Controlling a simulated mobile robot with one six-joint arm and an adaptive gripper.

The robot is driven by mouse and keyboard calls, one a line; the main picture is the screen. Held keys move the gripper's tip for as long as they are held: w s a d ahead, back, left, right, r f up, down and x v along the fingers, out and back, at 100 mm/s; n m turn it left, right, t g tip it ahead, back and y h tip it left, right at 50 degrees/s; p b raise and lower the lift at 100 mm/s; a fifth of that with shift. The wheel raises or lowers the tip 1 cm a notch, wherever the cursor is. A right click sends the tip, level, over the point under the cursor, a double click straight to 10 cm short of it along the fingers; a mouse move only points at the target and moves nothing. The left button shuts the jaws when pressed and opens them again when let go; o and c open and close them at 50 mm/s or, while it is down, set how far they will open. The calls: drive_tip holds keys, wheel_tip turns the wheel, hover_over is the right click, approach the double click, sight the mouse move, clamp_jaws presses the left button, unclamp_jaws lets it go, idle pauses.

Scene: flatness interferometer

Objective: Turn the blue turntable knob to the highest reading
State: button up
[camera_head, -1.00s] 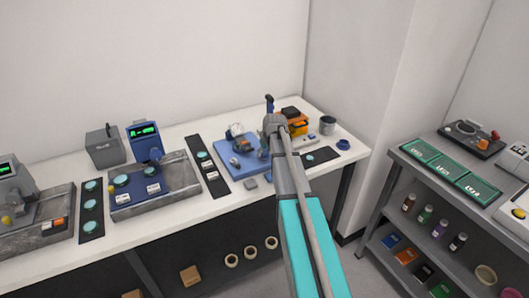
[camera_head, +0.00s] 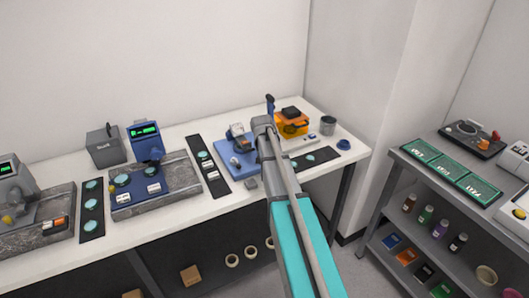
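A blue instrument (camera_head: 147,148) with a lit green display (camera_head: 144,131) stands at the back of a stone-grey tray, left of centre. The digits are too small to read. A blue base with a pale teal disc (camera_head: 121,180) lies before it. Farther right is a blue plate (camera_head: 239,171) with a small blue knob (camera_head: 234,161); I cannot tell whether this is the turntable knob. My arm's end is just right of and above this plate. A dark grey and orange part (camera_head: 238,140) over the plate may be my gripper. Its fingers cannot be made out.
Dark strips with discs (camera_head: 207,166) lie between the stations. An orange device (camera_head: 292,124), a grey cup (camera_head: 328,125) and a blue dish (camera_head: 343,144) stand at the right end of the white bench. A grey shelf cart (camera_head: 420,176) is at the far right.

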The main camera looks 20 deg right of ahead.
idle(0.4)
drive_tip(key=o, duration=1.2)
drive_tip(key=shift+c, duration=0.2)
drive_tip(key=shift+n+y, duration=0.3)
drive_tip(key=shift+n, duration=0.1)
